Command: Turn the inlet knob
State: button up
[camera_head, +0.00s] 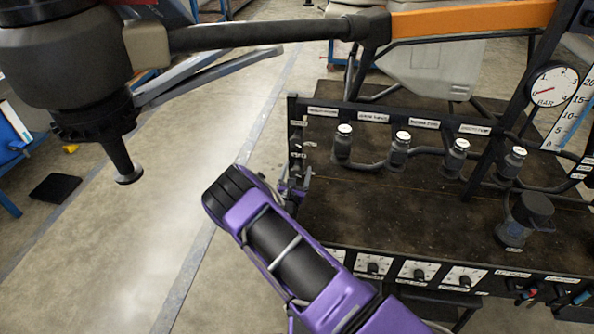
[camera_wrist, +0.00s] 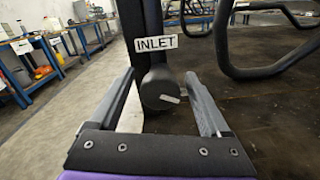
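The inlet knob (camera_wrist: 158,88) is a round black knob with a small pale mark on its face. It sits on a dark upright post just below the white INLET label (camera_wrist: 156,43) in the wrist view. My gripper (camera_wrist: 160,78) is open, with one grey finger to the left of the knob and one to the right. A gap shows on each side, narrower on the right, and neither finger appears to touch the knob. In the head view my gripper (camera_head: 293,188) is at the bench frame's left edge, partly behind my purple wrist; I cannot make out the knob there.
A dark bench (camera_head: 370,215) with pipes and several capped valves (camera_head: 402,148) lies to the right. A pressure gauge (camera_head: 553,86) stands at the upper right, and dials (camera_head: 418,271) line the front edge. A drone arm and nozzle (camera_head: 127,172) hang at the upper left. The floor between is clear.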

jog(key=s+a, duration=0.1)
jog(key=s, duration=0.4)
jog(key=s+a, duration=0.1)
jog(key=s, duration=0.5)
jog(key=s+a+p, duration=0.1)
jog(key=s, duration=0.5)
jog(key=shift+a, duration=0.15)
